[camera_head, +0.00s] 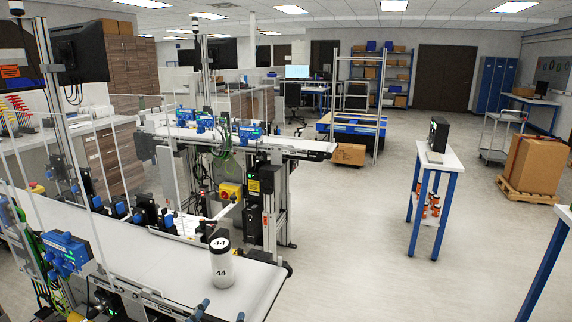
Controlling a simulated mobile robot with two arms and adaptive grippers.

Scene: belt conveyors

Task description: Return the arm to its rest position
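Neither of my grippers shows in the head view, and I see no part of my arms that I can be sure of. Nothing touches the cylinder from above.
A second conveyor (300,146) stands behind, with blue sensor units and posts. A yellow switch box (231,191) is between them. To the right are a small blue-legged table (440,160) and a carton (536,164) on a pallet. The floor between is clear.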

